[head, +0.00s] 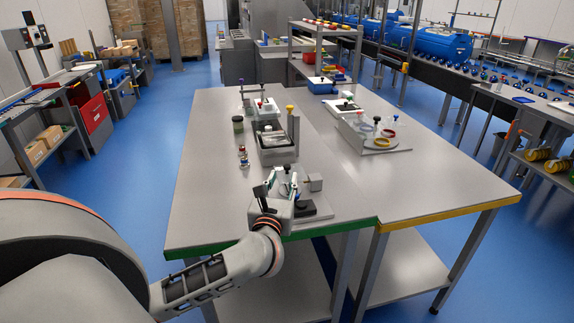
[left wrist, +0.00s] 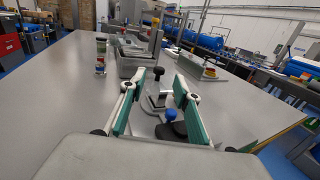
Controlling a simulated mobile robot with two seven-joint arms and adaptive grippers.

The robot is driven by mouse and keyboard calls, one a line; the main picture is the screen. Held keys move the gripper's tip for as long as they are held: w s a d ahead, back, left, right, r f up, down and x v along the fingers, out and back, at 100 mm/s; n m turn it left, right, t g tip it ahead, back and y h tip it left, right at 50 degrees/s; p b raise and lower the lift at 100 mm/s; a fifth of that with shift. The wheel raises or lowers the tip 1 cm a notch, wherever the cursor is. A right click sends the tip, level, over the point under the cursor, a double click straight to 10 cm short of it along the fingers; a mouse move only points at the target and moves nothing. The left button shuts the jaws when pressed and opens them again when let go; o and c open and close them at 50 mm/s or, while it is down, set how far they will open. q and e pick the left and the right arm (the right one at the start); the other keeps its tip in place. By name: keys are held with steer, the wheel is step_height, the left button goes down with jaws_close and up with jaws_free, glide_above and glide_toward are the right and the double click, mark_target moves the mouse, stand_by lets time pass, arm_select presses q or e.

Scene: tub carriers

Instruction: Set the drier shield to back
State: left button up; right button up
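My left gripper (head: 279,186) is over the front part of the near table. In the left wrist view the left gripper (left wrist: 157,100) has its two green-padded fingers spread wide, with nothing held. Between and beyond the fingers stands a small metal fixture with a black round knob (left wrist: 158,72) on a post. In the head view a small grey block (head: 315,182) stands just right of the gripper. My right gripper is not in view.
The left tabletop (head: 205,190) is clear. Another fixture (head: 372,137) stands on the right table.

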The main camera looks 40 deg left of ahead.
mark_target(287, 168)
arm_select(q)
steer(key=shift+p+x, duration=0.3)
steer(key=shift+x, duration=3.65)
steer(key=shift+f, duration=0.1)
jaws_close()
